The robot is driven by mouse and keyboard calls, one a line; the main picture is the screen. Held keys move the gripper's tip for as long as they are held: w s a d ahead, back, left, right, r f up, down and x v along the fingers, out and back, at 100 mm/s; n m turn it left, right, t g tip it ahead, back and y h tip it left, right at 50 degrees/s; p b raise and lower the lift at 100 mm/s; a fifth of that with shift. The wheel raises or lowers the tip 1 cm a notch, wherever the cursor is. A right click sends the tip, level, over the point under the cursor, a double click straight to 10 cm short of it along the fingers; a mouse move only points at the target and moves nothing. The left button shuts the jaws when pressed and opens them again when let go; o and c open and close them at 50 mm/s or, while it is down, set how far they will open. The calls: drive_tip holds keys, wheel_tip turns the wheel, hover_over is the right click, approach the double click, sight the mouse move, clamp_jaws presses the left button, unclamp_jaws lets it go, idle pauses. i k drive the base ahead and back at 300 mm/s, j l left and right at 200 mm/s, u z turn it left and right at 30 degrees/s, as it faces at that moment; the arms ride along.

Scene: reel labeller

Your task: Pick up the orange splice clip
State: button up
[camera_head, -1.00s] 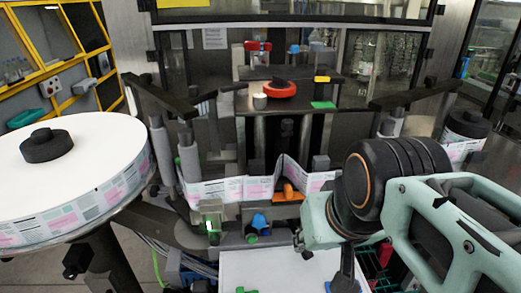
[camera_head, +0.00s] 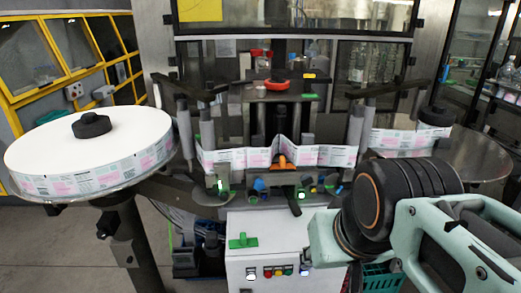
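A small orange piece (camera_head: 283,162), which looks like the orange splice clip, sits at the middle of the labeller against the printed label web (camera_head: 235,159). It appears upright where the web bends to a peak. Its lower part is hard to make out. My arm comes in from the right, and its wrist is to the right of and nearer than the orange piece. My gripper (camera_head: 353,278) hangs below the wrist at the bottom edge, dark and mostly hidden or cut off. Its fingers cannot be made out. It is well apart from the orange piece.
A large white label reel (camera_head: 90,150) stands at left. A white cabinet (camera_head: 270,235) with buttons is at front centre, with a green piece (camera_head: 243,241) on it. A red ring (camera_head: 277,85) lies on the upper shelf. A green crate (camera_head: 383,278) is behind my arm.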

sight(282, 164)
drive_tip(key=k+u, duration=0.15)
drive_tip(key=u, duration=0.25)
drive_tip(key=k+u, duration=0.15)
drive_tip(key=u, duration=1.5)
drive_tip(key=k+l+u, duration=0.2)
drive_tip(key=l, duration=0.45)
drive_tip(key=k+l, duration=0.1)
drive_tip(key=l, duration=1.05)
drive_tip(key=k+l, duration=0.15)
drive_tip(key=l, duration=1)
drive_tip(key=k, duration=0.05)
